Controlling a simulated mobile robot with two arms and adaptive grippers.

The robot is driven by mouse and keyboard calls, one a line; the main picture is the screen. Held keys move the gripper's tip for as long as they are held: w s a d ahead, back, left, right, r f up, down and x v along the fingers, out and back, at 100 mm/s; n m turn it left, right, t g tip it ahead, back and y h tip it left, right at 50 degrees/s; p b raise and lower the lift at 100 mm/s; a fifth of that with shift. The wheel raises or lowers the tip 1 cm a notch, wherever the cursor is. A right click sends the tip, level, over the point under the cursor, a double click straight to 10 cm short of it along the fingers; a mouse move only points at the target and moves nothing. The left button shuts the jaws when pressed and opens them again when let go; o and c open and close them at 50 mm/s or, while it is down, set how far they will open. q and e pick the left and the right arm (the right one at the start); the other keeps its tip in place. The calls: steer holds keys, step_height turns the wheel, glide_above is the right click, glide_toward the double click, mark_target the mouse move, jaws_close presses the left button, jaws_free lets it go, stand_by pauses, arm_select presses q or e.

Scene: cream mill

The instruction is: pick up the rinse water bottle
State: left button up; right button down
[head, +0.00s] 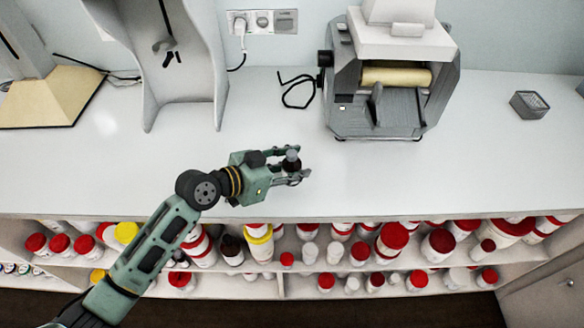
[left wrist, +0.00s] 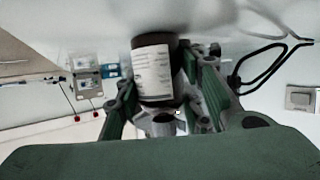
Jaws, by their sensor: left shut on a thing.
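The rinse water bottle is a small dark bottle with a grey cap (head: 292,155). In the left wrist view the bottle (left wrist: 154,70) shows a white label whose text is too blurred to read. My left gripper (head: 300,162) is shut on it, with one finger on each side, over the front part of the white counter. The fingers show on both sides of the bottle in the left wrist view. I cannot tell whether the bottle touches the counter. My right gripper is not in view.
A grey and white mill machine (head: 390,95) with a cream roller stands at the back right of the counter (head: 480,150). A tall grey stand (head: 180,60) is at the back left. Red-capped jars (head: 391,240) fill the shelves below.

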arm_select(q)
steer(key=c, duration=0.4)
steer(key=shift+r, duration=0.15)
steer(key=shift+c, duration=0.2)
